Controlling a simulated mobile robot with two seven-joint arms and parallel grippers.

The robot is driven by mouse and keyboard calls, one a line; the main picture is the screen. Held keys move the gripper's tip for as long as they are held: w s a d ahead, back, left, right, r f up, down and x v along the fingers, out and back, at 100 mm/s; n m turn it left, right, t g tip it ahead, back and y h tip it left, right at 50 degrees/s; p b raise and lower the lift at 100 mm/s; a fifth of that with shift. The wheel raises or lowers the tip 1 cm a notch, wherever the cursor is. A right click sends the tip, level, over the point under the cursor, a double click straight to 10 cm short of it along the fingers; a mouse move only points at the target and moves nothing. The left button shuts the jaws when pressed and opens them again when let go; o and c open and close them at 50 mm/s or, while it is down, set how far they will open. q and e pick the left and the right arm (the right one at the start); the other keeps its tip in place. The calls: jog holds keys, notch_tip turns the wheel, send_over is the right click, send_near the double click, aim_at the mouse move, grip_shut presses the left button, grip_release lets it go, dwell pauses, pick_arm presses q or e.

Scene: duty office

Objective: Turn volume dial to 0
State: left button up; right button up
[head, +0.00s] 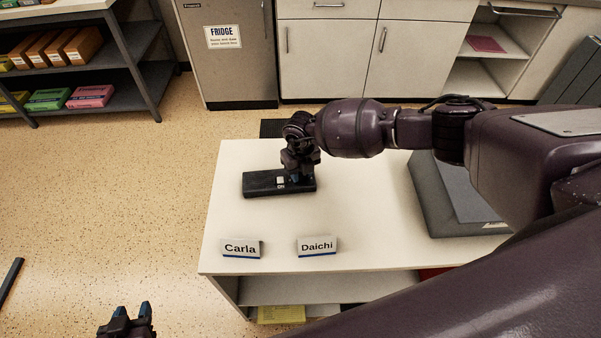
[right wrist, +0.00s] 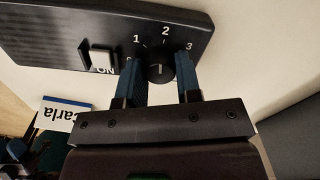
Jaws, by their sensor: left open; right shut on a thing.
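A black radio-like box (head: 262,184) lies on the white counter (head: 345,215). The right wrist view shows its face (right wrist: 60,30) close up, with a white switch (right wrist: 100,59) marked ON and a round black volume dial (right wrist: 160,66) with the figures 1, 2 and 3 around it. My right gripper (right wrist: 161,82) is shut on the dial, one blue finger on each side. In the head view this gripper (head: 299,172) covers the dial. My left gripper (head: 132,312) is open and empty, low and left of the counter.
Name cards reading Carla (head: 240,249) and Daichi (head: 317,246) stand near the counter's front edge. A grey object (head: 445,205) stands at the counter's right, beside my right arm. Cabinets (head: 330,60) and a fridge (head: 228,75) are behind. The floor at left is mostly clear.

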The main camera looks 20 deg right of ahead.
jog(key=n+b, duration=0.1)
jog(key=n, duration=0.2)
jog(key=n+b, duration=0.1)
jog(key=n, duration=0.1)
jog(key=shift+n, duration=0.3)
jog(key=n+b, duration=0.1)
jog(key=n, duration=0.2)
jog(key=shift+n, duration=0.3)
jog(key=n+b, duration=0.1)
jog(key=n, duration=0.2)
jog(key=shift+f+n, duration=0.1)
jog(key=shift+n, duration=0.2)
jog(key=n+b, duration=0.1)
jog(key=n, duration=0.2)
jog(key=shift+b, duration=0.35)
jog(key=shift+n, duration=0.7)
pick_arm(q)
notch_tip(320, 180, down, 8)
jog(key=s, duration=0.1)
jog(key=shift+s+g+b, duration=0.15)
jog(key=shift+g+b, duration=0.15)
jog(key=shift+b, duration=0.05)
pick_arm(e)
jog(key=shift+n, duration=0.6)
pick_arm(q)
jog(key=shift+r, duration=0.1)
